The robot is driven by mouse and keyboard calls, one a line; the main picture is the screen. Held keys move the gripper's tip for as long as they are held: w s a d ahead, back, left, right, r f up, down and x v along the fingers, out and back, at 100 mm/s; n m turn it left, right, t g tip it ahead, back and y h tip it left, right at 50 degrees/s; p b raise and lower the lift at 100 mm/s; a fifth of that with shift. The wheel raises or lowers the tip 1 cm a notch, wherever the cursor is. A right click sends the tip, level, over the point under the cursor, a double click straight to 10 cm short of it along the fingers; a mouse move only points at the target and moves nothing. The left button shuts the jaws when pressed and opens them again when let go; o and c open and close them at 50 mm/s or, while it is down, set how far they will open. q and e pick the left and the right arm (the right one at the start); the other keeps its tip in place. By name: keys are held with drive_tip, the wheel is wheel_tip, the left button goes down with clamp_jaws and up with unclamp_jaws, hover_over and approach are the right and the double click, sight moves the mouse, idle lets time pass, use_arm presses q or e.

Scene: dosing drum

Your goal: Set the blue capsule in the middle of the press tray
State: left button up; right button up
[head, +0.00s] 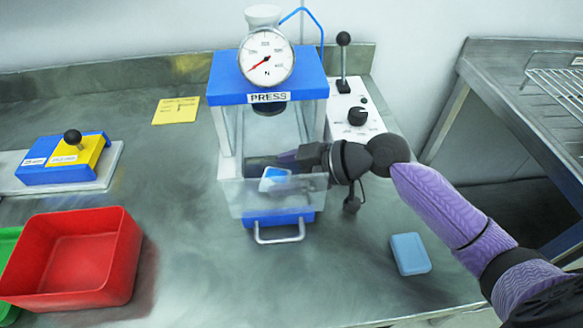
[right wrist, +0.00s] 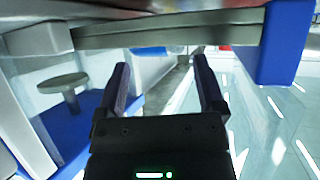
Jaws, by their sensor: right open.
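The press (head: 267,92) has a blue top, a gauge and a clear front guard. Its blue tray (head: 278,216) with a metal handle shows at the bottom front. A small light blue piece with a pale edge, perhaps the capsule (head: 275,177), shows through the guard; I cannot tell what it rests on. My right gripper (head: 258,165) reaches into the press from the right, behind the guard, beside that piece. In the right wrist view its two fingers (right wrist: 162,85) are apart with nothing seen held between them. My left gripper is out of view.
A light blue rounded block (head: 410,254) lies on the bench at right. A red bin (head: 72,260) stands at front left, a blue and yellow fixture (head: 65,160) behind it. A lever box (head: 352,112) stands right of the press. The bench between bin and press is clear.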

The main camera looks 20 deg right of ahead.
drive_tip(key=shift+s+d+r+p, duration=0.2)
drive_tip(key=shift+d+p, duration=0.1)
drive_tip(key=shift+p, duration=0.25)
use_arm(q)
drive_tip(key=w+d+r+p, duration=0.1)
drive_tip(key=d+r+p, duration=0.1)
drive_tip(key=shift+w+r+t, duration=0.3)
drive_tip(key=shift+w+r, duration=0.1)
use_arm(e)
drive_tip(key=v, duration=1.1)
drive_tip(key=shift+r, duration=0.3)
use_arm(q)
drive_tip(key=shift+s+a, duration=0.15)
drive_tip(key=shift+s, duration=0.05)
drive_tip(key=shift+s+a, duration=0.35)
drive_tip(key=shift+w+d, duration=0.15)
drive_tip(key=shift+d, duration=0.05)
use_arm(e)
drive_tip(key=shift+c, duration=0.2)
